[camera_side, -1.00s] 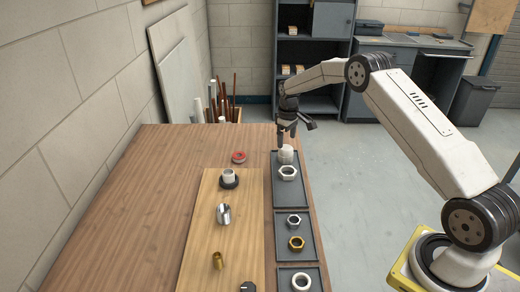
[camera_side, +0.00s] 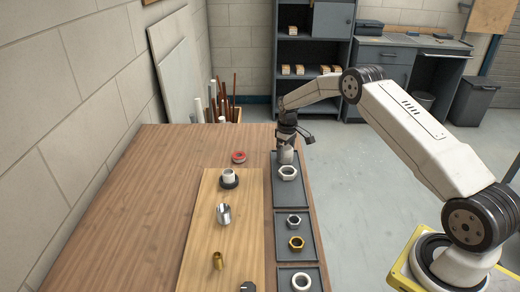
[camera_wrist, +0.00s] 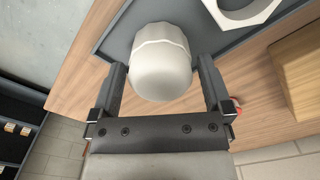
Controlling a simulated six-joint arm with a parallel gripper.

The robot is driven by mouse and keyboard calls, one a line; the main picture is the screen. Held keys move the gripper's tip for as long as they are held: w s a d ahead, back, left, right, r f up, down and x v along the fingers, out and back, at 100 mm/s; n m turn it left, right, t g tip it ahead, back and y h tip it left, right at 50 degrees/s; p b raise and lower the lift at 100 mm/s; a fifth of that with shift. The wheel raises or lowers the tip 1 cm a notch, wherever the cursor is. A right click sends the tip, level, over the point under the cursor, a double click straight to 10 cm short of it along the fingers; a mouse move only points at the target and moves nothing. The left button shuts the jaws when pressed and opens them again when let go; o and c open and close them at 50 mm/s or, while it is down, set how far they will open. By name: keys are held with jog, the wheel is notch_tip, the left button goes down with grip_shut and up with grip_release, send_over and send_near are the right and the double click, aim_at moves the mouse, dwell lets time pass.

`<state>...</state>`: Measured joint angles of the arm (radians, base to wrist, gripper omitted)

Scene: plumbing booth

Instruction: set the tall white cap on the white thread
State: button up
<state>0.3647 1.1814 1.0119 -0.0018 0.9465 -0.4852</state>
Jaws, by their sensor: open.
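The tall white cap (camera_wrist: 160,65) stands in the far grey tray, between the two open fingers of my gripper (camera_wrist: 164,95) in the wrist view. In the side view my gripper (camera_side: 286,147) is lowered over the cap (camera_side: 286,156), which is partly hidden by it. I cannot tell whether either finger touches the cap. The white thread (camera_side: 229,175) stands upright with a dark ring at its base, on the light wooden board (camera_side: 200,240) left of the trays.
A large white nut (camera_side: 288,173) lies just in front of the cap in the same tray (camera_side: 285,198). A metal fitting (camera_side: 223,214), brass fitting (camera_side: 218,261) and red ring (camera_side: 239,157) are also out.

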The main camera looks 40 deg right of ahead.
aim_at(286, 148)
jog(key=shift+f, duration=0.6)
jog(key=shift+r, duration=0.1)
dwell(0.5)
jog(key=shift+r, duration=2.85)
jog(key=shift+a+r, duration=0.1)
jog(key=shift+a, duration=0.05)
